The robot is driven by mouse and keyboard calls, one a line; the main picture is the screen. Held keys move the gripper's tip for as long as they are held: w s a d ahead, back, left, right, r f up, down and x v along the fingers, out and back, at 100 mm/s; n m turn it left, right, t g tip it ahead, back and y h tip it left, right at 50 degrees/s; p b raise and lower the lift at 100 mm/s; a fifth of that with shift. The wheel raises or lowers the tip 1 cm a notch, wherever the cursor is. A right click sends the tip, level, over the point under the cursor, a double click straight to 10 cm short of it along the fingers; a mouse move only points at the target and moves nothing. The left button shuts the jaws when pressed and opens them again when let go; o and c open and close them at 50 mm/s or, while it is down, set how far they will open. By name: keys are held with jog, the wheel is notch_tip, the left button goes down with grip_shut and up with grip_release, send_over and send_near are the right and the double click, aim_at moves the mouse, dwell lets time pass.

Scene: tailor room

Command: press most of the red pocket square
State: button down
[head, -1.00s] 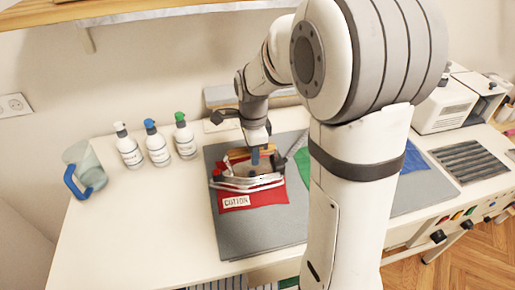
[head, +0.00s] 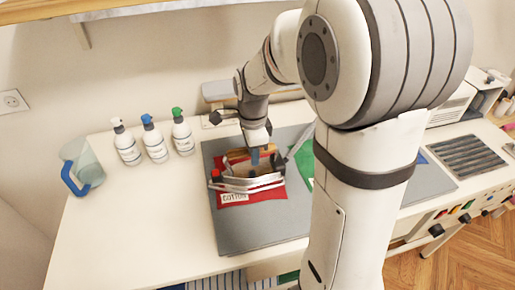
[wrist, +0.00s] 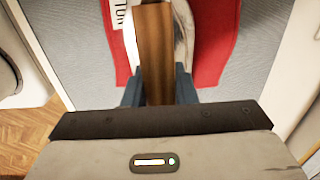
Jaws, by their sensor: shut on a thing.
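The red pocket square (head: 268,194) lies on the grey pressing mat (head: 250,232), with a white "COTTON" label (head: 234,198) at its front left. An iron (head: 225,184) with a silver body and a brown wooden handle is over the red cloth and hides its back part. My gripper (head: 256,158) is shut on the iron's handle from above. In the wrist view the handle (wrist: 156,50) is between my two dark fingers (wrist: 158,88), with red cloth (wrist: 218,40) showing on both sides. I cannot tell whether the soleplate touches the cloth.
A green cloth (head: 304,160) lies right of the red one, partly behind my arm. Three pump bottles (head: 155,145) and a clear jug with a blue handle (head: 86,168) stand at the left. The table's front left (head: 130,240) is clear.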

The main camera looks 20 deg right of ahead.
jog(key=shift+s+b, duration=0.3)
jog(key=shift+s, duration=2.65)
notch_tip(320, 180, up, 7)
jog(key=p, duration=0.5)
jog(key=shift+p, duration=0.3)
jog(key=shift+w, duration=0.1)
